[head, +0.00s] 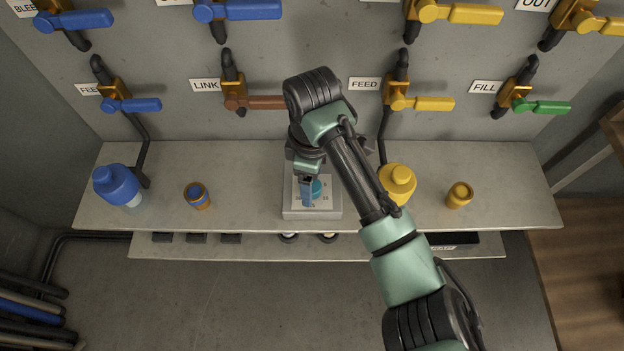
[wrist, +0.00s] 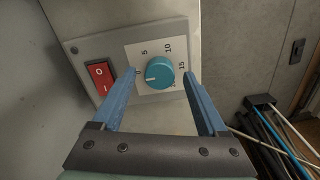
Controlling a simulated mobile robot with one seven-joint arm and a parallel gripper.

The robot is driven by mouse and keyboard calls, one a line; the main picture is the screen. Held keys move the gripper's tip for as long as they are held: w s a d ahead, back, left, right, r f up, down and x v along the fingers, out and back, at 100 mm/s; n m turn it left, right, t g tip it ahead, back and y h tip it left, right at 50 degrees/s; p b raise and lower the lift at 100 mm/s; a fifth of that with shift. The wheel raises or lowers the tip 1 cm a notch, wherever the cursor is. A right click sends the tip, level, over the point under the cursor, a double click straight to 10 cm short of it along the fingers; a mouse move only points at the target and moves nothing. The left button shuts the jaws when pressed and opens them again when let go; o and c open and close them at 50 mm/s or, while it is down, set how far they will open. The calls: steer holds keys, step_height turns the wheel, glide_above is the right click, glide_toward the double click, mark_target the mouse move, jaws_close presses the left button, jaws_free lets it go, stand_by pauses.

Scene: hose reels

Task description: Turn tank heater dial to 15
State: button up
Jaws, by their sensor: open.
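The tank heater dial (wrist: 160,70) is a round teal knob on a white scale plate (wrist: 175,45) marked 0, 5, 10 and 15. A pale mark on the dial points to the left, near the 0. In the head view the dial (head: 317,189) shows partly beside my finger, on a grey box (head: 325,212). My gripper (wrist: 159,74) is open, with one blue finger on each side of the dial. I cannot tell whether the fingers touch it. In the head view my gripper (head: 307,192) is over the box front.
A red rocker switch (wrist: 101,77) sits left of the dial. Several labelled valves line the wall above.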

steer(key=shift+f, duration=0.25)
jaws_close()
